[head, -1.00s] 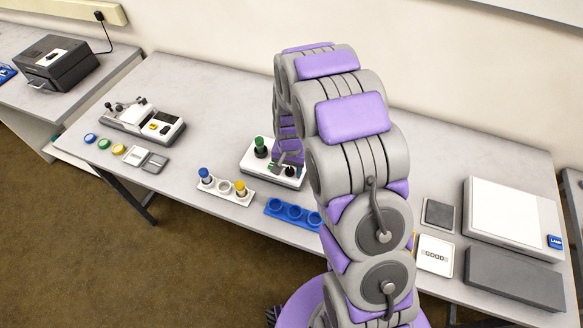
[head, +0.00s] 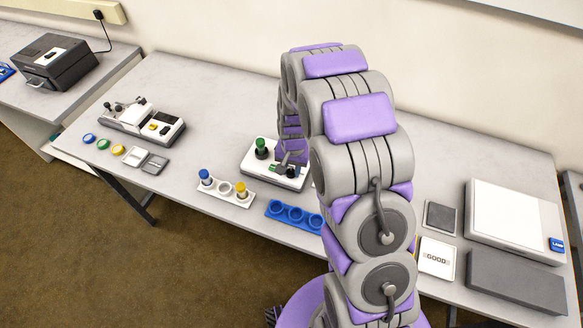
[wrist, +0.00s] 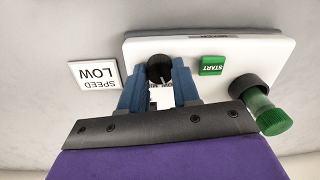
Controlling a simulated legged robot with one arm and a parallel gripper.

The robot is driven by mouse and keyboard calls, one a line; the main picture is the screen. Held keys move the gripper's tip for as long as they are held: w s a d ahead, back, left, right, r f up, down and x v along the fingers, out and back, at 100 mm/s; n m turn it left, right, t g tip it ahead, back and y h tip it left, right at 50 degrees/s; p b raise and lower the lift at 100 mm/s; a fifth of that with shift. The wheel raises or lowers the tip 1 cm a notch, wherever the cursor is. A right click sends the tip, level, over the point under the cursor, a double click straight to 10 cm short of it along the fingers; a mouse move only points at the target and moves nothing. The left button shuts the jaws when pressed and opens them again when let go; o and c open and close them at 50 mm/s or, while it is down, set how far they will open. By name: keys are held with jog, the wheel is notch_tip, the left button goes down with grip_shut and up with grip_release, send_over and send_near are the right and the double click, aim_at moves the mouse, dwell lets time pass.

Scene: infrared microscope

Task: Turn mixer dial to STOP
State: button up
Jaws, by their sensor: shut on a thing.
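The mixer (head: 262,172) is a white box on the middle of the table, mostly uncovered in the head view. It also shows in the wrist view (wrist: 215,95), upside down. Its black dial (wrist: 160,69) sits between the blue fingertips of my gripper (wrist: 161,80), which is shut on the dial. A thin pale line marks the dial, but the labels beside it are partly hidden by the fingers. A green START button (wrist: 212,66) is beside the dial. A green-capped vial (wrist: 268,113) stands in a black holder on the mixer.
A SPEED LOW card (wrist: 96,74) lies beside the mixer. A white rack (head: 225,195) with blue-capped and yellow-capped vials and an empty blue rack (head: 293,214) stand in front. A GOOD tray (head: 437,258) is at right.

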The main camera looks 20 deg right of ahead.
jog(key=shift+n, duration=0.4)
dwell(0.3)
jog(key=n+p, duration=0.1)
jog(key=n, duration=0.1)
jog(key=shift+n+p, duration=1)
jog(key=shift+n, duration=1.5)
jog(key=shift+f, duration=0.1)
jog(key=o, duration=1.1)
jog(key=shift+c, duration=0.2)
